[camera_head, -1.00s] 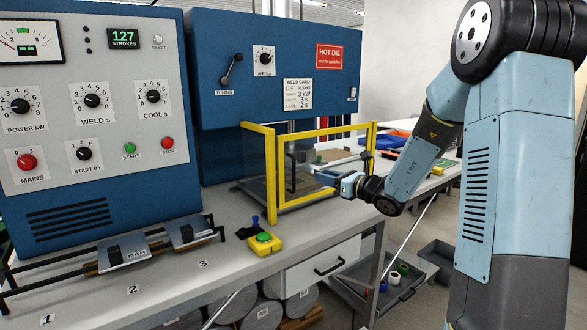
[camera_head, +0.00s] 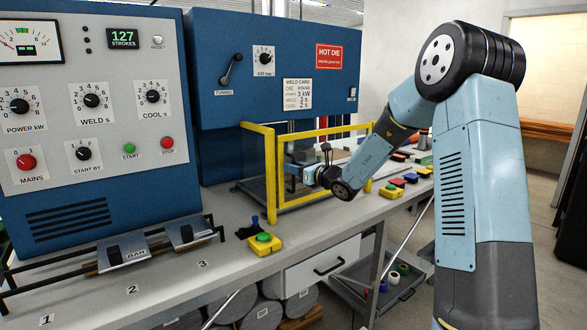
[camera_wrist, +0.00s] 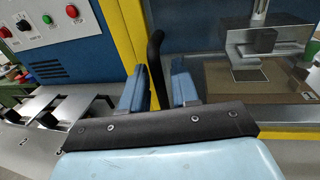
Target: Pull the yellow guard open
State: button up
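The yellow guard (camera_head: 272,180) is a framed panel with clear panes in front of the welder's work space. It also shows in the wrist view as a yellow upright (camera_wrist: 122,35). A black upright handle (camera_wrist: 155,55) stands on the guard beside that upright. My gripper (camera_head: 308,173) is at the guard's front, right of its near left post. In the wrist view my gripper (camera_wrist: 160,85) has its two blue fingers apart, one on each side of the handle. A gap seems to show beside the handle; contact is hard to tell.
A yellow button box (camera_head: 264,244) with a green button stands on the bench, left of and below the guard. A blue control cabinet (camera_head: 95,210) stands at the left. Behind the guard, the wrist view shows a grey press (camera_wrist: 262,45).

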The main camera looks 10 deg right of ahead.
jog(key=shift+w+a, duration=0.15)
jog(key=shift+w, duration=0.05)
jog(key=shift+c, duration=0.3)
grip_shut()
